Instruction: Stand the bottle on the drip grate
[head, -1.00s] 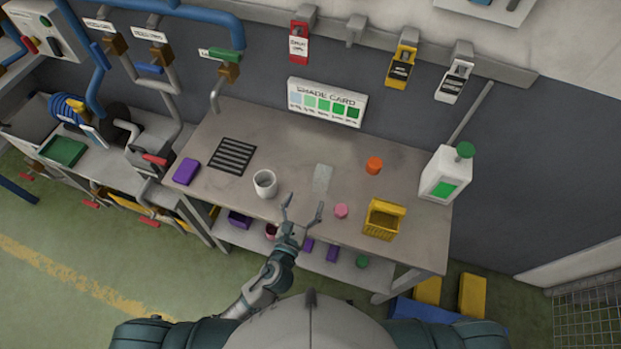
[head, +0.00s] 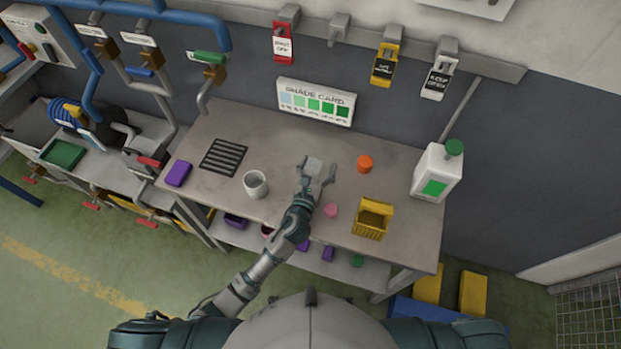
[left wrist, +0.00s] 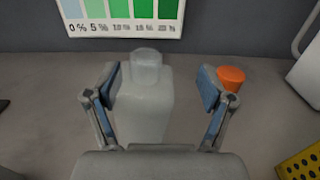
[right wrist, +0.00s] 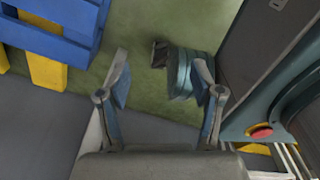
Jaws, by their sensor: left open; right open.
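The bottle (head: 314,164) is pale and translucent and stands on the bench; it appears upright in the left wrist view (left wrist: 143,105), with its cap on top. My left gripper (head: 317,173) is open around the bottle, one finger on each side. The drip grate (head: 223,157) is a dark slatted square on the left part of the bench, empty. My right gripper (right wrist: 161,72) is open and empty over the floor, outside the head view.
A white cup (head: 255,184) stands between grate and bottle. An orange cap (head: 365,163), pink piece (head: 331,210) and yellow basket (head: 371,219) are to the right. A purple block (head: 178,173) lies left of the grate. A shade card (head: 314,103) stands behind, a white jug (head: 437,172) at the right end.

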